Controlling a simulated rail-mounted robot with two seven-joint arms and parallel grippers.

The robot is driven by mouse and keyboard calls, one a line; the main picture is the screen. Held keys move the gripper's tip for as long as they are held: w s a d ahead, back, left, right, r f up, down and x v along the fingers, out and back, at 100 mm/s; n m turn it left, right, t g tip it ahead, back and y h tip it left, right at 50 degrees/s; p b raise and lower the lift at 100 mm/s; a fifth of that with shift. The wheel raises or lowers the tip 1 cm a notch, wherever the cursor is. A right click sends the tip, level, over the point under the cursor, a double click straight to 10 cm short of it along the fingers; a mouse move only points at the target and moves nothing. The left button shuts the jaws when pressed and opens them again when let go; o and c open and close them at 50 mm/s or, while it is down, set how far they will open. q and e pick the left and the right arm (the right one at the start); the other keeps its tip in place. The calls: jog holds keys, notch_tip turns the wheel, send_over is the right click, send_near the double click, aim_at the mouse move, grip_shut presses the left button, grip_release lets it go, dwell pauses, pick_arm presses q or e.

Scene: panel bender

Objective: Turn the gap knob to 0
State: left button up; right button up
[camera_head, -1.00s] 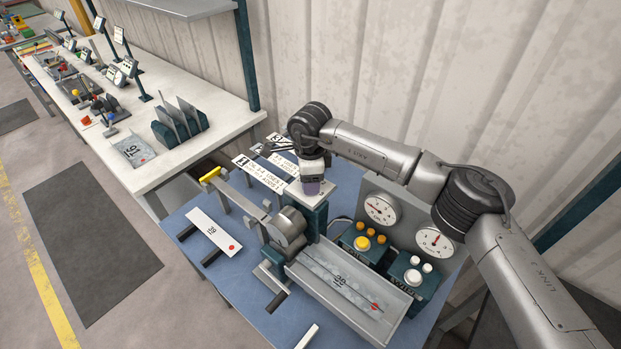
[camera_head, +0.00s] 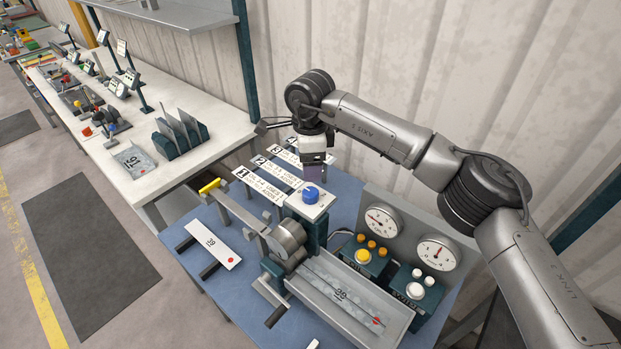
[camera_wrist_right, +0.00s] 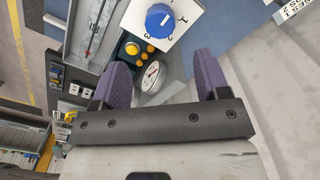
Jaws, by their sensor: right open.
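The gap knob (camera_head: 311,194) is blue and round. It sits on a white dial plate (camera_head: 318,208) on top of a dark teal post of the bender. In the right wrist view the knob (camera_wrist_right: 160,21) shows a pale pointer line, and digits stand around it on the plate; which digit it points at I cannot tell for sure. My right gripper (camera_head: 314,172) is just behind and above the knob, apart from it. In the wrist view its purple fingers (camera_wrist_right: 162,64) are spread wide with nothing between them. My left gripper is not in view.
Two gauges (camera_head: 437,254) and button boxes with yellow and white buttons (camera_head: 363,257) stand right of the post. A tray with a metal strip (camera_head: 352,285) lies in front. Numbered white cards (camera_head: 262,186) lie behind left. A corrugated wall (camera_head: 400,60) rises behind.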

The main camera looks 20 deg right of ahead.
jog(key=shift+r, duration=2.2)
